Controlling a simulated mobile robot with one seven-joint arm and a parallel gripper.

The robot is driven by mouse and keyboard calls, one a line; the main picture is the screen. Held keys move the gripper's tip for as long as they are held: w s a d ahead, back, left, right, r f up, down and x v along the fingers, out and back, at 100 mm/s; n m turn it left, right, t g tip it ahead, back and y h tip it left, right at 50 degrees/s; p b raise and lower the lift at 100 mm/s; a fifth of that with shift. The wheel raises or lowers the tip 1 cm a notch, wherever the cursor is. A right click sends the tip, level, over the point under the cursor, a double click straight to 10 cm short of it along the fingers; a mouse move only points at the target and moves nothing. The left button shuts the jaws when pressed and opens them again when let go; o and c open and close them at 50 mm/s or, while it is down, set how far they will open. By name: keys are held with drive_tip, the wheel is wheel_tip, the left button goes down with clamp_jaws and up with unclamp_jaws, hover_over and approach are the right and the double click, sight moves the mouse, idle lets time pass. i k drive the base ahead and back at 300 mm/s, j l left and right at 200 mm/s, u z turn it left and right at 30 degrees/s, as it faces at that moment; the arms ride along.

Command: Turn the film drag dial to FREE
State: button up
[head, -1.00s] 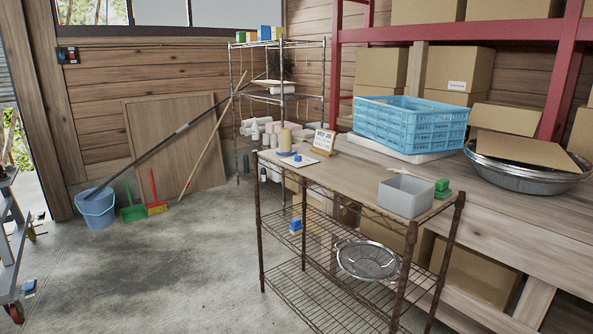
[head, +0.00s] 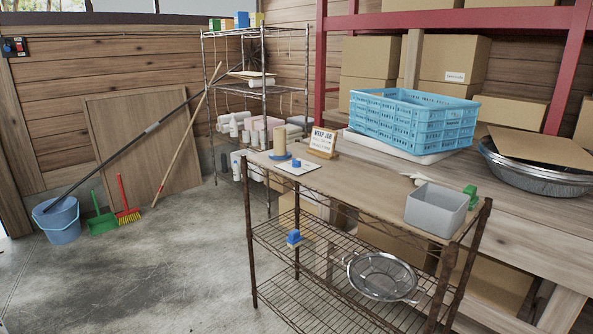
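A film stand with an upright tan roll (head: 280,141) on a blue base stands at the far left end of the wire cart's wooden top (head: 350,185). A white plate (head: 297,167) with a small blue dial-like knob (head: 297,162) lies in front of it. Any lettering on the plate is too small to read, so the dial's setting cannot be told. A small sign reading "WRAP JOB" (head: 323,141) stands behind them. My gripper is not in view.
A grey bin (head: 436,208) and a green item (head: 473,196) sit at the cart top's right end. A workbench with a blue crate (head: 412,122) stands behind. A bucket (head: 58,222) and brooms are at left. The floor left of the cart is clear.

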sight(295, 162)
drive_tip(key=i+j+z, duration=0.15)
drive_tip(key=i+j, duration=0.5)
drive_tip(key=i+j+z, duration=0.1)
drive_tip(key=i+j, duration=0.65)
drive_tip(key=i+j+z, duration=0.15)
drive_tip(key=i+j, duration=0.45)
drive_tip(key=j, duration=0.2)
